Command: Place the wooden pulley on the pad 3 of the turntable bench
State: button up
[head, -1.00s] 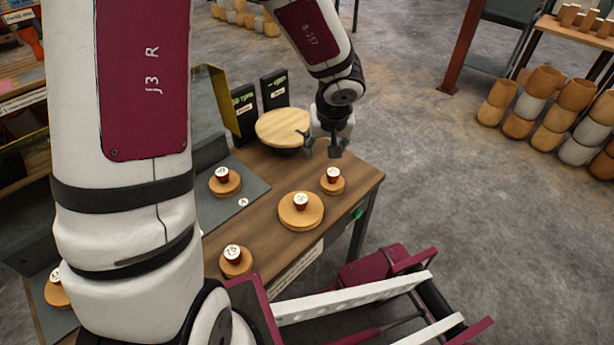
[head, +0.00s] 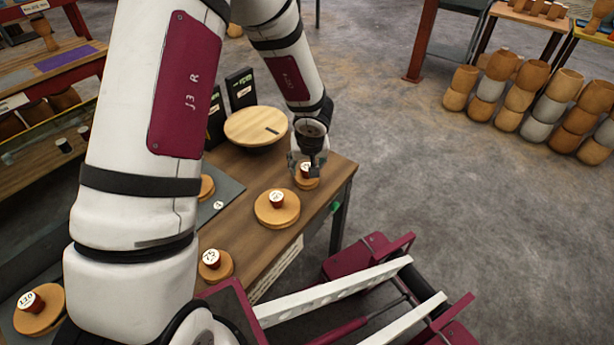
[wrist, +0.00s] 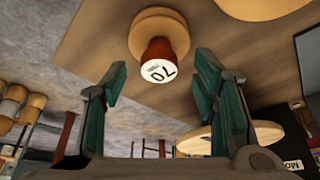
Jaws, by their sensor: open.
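Several round wooden discs with red-brown knobs stand on the brown bench (head: 240,172); I take them to be the pulleys, but cannot tell which one is named. The smallest, at the right end (head: 309,184), has a knob (wrist: 158,60) marked 70 in the wrist view. My gripper (head: 306,166) is right above this disc, pointing down. Its green-padded fingers (wrist: 160,84) are open on either side of the knob, apart from it. A larger disc (head: 277,214) stands nearby. A pale wooden turntable (head: 253,122) is behind. Pad 3 cannot be made out.
Another knobbed disc (head: 214,270) stands at the bench front, one (head: 40,308) at lower left. A grey mat (head: 226,190) bears a small white label. Black boxes (head: 241,88) stand behind the turntable. Drum shells (head: 535,95) are stacked on the floor at right.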

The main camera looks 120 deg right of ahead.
jog(key=shift+x, duration=1.35)
grip_shut()
jog(key=shift+r, duration=0.15)
